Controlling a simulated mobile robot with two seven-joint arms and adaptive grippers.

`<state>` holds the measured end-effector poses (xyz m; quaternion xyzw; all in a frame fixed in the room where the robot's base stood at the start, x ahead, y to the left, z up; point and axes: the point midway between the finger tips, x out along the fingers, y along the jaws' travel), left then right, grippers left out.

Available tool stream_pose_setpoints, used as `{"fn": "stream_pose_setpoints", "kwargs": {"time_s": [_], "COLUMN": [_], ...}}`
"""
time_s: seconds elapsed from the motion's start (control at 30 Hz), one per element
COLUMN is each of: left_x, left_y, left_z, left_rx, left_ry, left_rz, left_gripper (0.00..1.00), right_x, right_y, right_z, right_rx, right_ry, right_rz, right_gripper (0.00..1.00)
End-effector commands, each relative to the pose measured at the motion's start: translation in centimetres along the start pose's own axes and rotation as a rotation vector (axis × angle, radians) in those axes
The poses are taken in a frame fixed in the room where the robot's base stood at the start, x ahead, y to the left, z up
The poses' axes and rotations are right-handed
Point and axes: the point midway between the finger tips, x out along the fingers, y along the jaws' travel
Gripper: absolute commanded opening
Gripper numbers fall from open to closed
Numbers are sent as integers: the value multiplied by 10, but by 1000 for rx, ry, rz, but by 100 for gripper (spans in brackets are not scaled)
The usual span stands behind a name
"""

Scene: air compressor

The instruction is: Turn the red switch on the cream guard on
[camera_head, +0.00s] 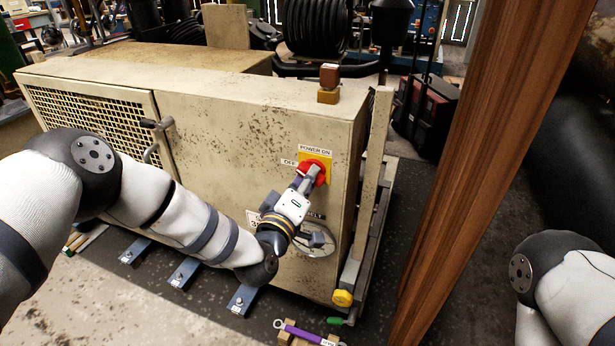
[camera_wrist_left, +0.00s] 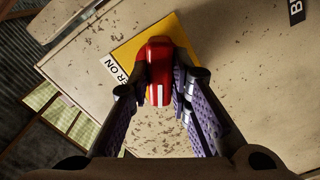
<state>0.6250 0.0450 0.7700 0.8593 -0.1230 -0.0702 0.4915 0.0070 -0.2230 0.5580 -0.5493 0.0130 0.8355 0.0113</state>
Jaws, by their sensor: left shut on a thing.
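The red switch (camera_head: 313,169) sits on a yellow plate (camera_head: 322,160) on the front of the cream guard (camera_head: 232,113). Labels reading "POWER ON" and "OFF" are above and left of it. In the left wrist view the red switch (camera_wrist_left: 159,70) shows a white line and lies between the purple-padded fingers of my left gripper (camera_wrist_left: 157,98). My left gripper (camera_head: 307,181) reaches the switch from below and is shut on it. The gripper hides part of the switch in the head view. My right arm shows at the right edge, but its gripper is out of view.
A wooden post (camera_head: 487,150) stands right of the guard.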

Motion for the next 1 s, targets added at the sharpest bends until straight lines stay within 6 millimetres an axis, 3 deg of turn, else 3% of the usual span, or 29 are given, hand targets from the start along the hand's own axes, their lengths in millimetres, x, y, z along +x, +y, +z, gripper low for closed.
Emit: {"fn": "stream_pose_setpoints", "kwargs": {"time_s": [1.0], "left_x": [0], "left_y": [1], "left_z": [0], "left_rx": [895], "left_ry": [0], "left_rz": [2], "left_gripper": [0], "right_x": [-27], "right_y": [-1], "right_z": [-8], "right_rx": [2], "right_ry": [60], "right_rz": [-3], "right_gripper": [0]}}
